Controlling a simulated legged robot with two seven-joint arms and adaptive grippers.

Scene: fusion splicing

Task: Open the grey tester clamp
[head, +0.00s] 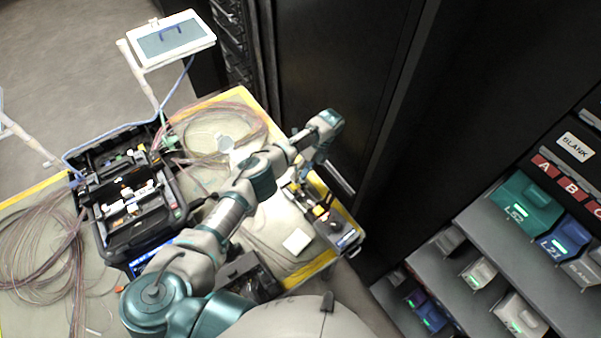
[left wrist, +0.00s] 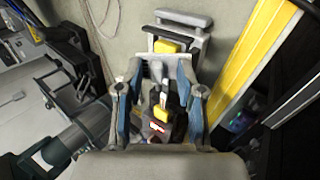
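The tester (head: 325,213) is a dark and grey device with yellow parts at the right corner of the table. In the left wrist view it shows a grey bar-like part (left wrist: 184,18) at its far end, two yellow blocks (left wrist: 167,46) and a small red display (left wrist: 157,128). I cannot tell for certain which grey part is the clamp, or whether it is open. My left gripper (head: 312,158) hangs above the tester. In the left wrist view its two blue fingers (left wrist: 158,78) are apart, with the tester showing between them. My right gripper is in neither view.
An open black splicer case (head: 133,205) stands left on the table. Thin cable coils (head: 40,255) lie around it. A white card (head: 297,241) lies near the tester. A tablet (head: 172,40) stands behind. A dark cabinet and a rack with labelled modules (head: 526,204) are at the right.

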